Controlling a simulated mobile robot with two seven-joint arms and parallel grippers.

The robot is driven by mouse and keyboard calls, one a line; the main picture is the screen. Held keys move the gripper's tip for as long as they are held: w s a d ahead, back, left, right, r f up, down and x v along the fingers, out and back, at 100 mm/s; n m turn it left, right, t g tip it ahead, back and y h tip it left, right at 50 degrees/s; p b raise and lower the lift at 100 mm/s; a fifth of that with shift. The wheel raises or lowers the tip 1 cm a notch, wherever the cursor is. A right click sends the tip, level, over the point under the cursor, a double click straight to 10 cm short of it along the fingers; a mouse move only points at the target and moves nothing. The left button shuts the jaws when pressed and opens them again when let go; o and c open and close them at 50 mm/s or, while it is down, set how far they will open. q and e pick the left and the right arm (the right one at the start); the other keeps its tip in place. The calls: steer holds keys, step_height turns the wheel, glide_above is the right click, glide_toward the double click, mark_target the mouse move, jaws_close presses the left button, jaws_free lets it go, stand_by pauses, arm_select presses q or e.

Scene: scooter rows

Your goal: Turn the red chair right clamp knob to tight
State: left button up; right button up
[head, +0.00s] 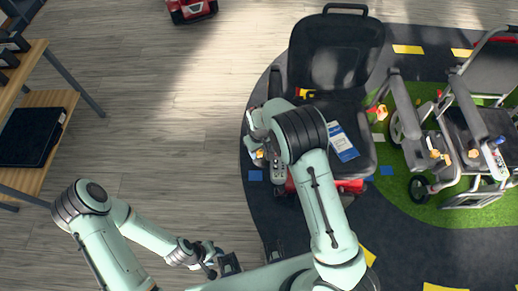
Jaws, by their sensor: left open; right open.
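The chair (335,55) has a black back and seat, with red parts (350,186) low at its front. My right gripper (258,152) is at the chair's left side in the picture, beside a grey control panel with buttons (279,158). A small orange-yellow piece (261,155), perhaps a knob, shows right at the gripper; whether they touch is unclear. My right wrist hides much of that armrest. A red and yellow piece (377,112) shows on the chair's other side. My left gripper (214,268) is open and empty at the bottom, away from the chair.
A blue and white card (343,143) lies on the seat. A grey wheelchair (455,135) with orange knobs stands on green flooring at the right. A wooden shelf (50,100) is at the left, and a red object (191,10) at the top. The wood floor between is clear.

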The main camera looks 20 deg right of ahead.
steer(key=c, duration=0.8)
steer(key=shift+m, duration=0.4)
steer(key=m, duration=0.4)
steer(key=shift+m, duration=0.3)
steer(key=m+p, duration=0.1)
steer(key=m, duration=0.4)
steer(key=m+p, duration=0.1)
steer(key=m, duration=0.4)
steer(key=shift+r+m, duration=0.1)
steer(key=shift+m, duration=0.3)
arm_select(q)
steer(key=w+r+p, duration=0.2)
steer(key=w+r, duration=0.2)
steer(key=r, duration=0.1)
steer(key=shift+r, duration=0.3)
arm_select(e)
steer(key=m, duration=0.5)
steer(key=shift+m, duration=0.3)
